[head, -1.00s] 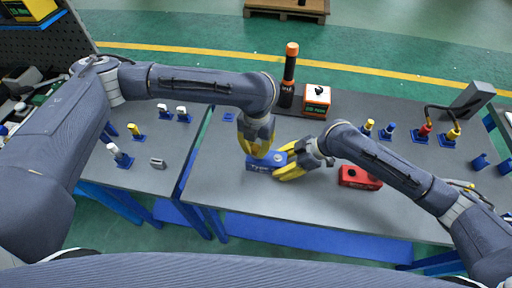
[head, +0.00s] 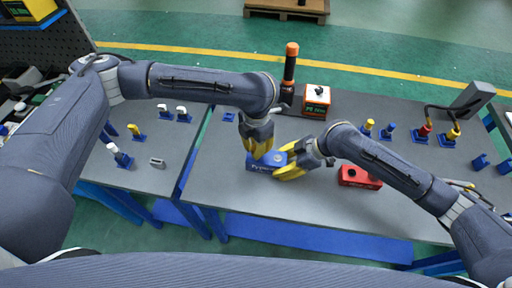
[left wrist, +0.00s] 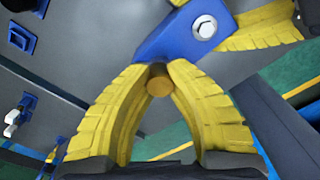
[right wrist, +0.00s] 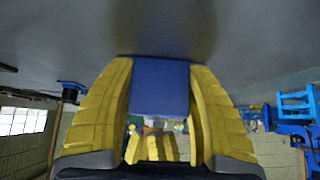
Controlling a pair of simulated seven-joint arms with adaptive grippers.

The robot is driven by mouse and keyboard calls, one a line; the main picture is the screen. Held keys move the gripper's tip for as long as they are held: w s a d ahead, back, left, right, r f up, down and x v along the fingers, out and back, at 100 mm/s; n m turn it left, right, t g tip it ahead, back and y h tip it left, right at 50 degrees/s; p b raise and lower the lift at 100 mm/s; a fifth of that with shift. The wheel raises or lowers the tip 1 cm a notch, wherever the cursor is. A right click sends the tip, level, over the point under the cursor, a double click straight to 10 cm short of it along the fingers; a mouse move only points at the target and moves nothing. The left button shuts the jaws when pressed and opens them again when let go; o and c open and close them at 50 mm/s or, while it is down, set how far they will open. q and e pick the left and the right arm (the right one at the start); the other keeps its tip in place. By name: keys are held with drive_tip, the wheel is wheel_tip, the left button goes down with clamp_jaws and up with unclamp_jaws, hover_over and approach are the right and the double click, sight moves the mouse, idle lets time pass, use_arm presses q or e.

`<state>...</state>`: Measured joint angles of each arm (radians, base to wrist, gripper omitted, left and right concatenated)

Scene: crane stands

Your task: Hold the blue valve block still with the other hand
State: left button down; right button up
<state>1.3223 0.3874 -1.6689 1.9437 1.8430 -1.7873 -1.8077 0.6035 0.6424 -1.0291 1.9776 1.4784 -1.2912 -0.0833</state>
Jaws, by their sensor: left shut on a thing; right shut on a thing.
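The blue valve block (head: 262,168) is on the grey bench in the head view, partly hidden by both grippers. My right gripper (head: 284,164) is shut on it from the right; in the right wrist view the block (right wrist: 160,88) fills the space between the yellow fingers. My left gripper (head: 261,153) comes down at the block's back side. In the left wrist view its fingertips are closed on a small round brass-coloured piece (left wrist: 159,86) at the block's end. A silver hex bolt (left wrist: 204,27) shows on the block's face.
A red block (head: 360,177) lies right of my right gripper. An orange-and-black box (head: 316,100) and an orange-topped black tool (head: 290,70) stand behind. A small grey piece (head: 157,162) lies on the left bench. The bench front is clear.

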use_arm(q)
drive_tip(key=m, duration=0.4)
drive_tip(key=shift+m, duration=0.4)
drive_tip(key=m, duration=0.5)
idle(0.4)
drive_tip(key=c, duration=1.3)
unclamp_jaws()
drive_tip(key=shift+c, duration=0.8)
